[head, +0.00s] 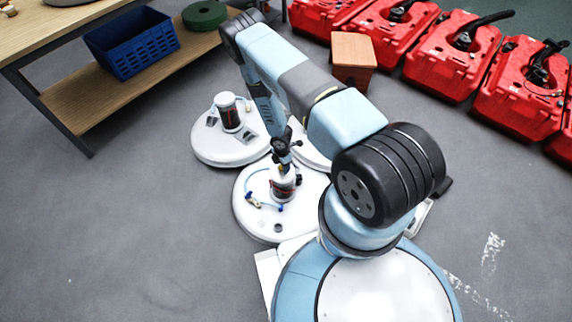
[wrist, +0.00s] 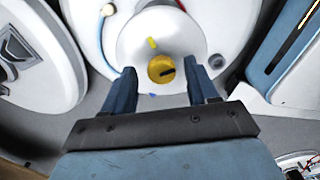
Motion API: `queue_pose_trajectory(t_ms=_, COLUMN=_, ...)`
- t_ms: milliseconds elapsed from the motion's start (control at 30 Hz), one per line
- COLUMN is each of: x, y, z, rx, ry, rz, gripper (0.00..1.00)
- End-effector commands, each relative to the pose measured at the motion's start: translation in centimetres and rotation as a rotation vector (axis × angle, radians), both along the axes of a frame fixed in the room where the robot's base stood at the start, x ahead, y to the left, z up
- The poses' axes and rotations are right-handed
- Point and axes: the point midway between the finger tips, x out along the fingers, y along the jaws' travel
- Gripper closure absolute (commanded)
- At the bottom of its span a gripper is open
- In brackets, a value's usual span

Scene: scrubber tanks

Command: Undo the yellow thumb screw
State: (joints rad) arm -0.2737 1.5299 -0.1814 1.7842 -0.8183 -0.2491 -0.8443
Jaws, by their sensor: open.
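The yellow thumb screw (wrist: 161,69) is a round knob with a dark slot-like mark, seen from above in the wrist view. It sits on a white round-topped canister (wrist: 132,45) on a white scrubber tank (wrist: 92,32). My gripper (wrist: 163,72) is open, with one blue finger on each side of the screw and a visible gap to both. How far the fingertips are above the screw I cannot tell. In the head view my gripper (head: 284,157) points down over the canister (head: 283,188) on the front tank (head: 250,218); the screw is not clear there.
A second tank with its own canister (head: 228,120) stands behind to the left, and part of a third shows behind the arm. Red machines (head: 455,55) line the back right. A wooden block (head: 353,60) stands near them. A bench (head: 62,98) is at left; open floor lies between.

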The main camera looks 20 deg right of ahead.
Motion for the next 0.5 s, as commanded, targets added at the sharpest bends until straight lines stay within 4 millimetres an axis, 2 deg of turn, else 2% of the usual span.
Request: queue_pose_trajectory(t_ms=500, x=0.3, y=0.0, z=8.0, rx=0.001, ry=-0.004, rz=-0.001, gripper=0.42)
